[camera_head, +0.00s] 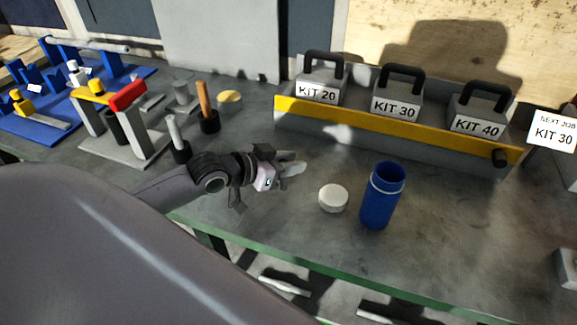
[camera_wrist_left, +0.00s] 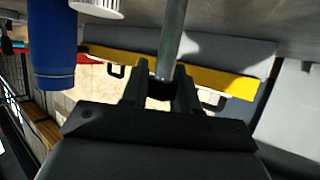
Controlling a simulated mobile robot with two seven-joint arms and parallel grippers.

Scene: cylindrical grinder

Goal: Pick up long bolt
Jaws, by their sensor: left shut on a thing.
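My left gripper (camera_head: 278,169) is over the bench, left of the white round cap. In the left wrist view its two dark fingers (camera_wrist_left: 161,84) are shut on a plain grey metal rod, which appears to be the long bolt (camera_wrist_left: 173,35). The bolt runs from between the fingertips up to the top edge of that view. In the head view only a short pale grey piece shows at the fingertips, and I cannot make out the bolt's full shape there. My right gripper is not in view.
A white cap (camera_head: 333,198) and a blue bottle (camera_head: 380,200) stand right of the gripper. A yellow-edged tray (camera_head: 400,123) holds kit boxes behind. Black holders with upright tools (camera_head: 205,100) and a red-topped stand (camera_head: 127,94) are at left. The bench front edge is green.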

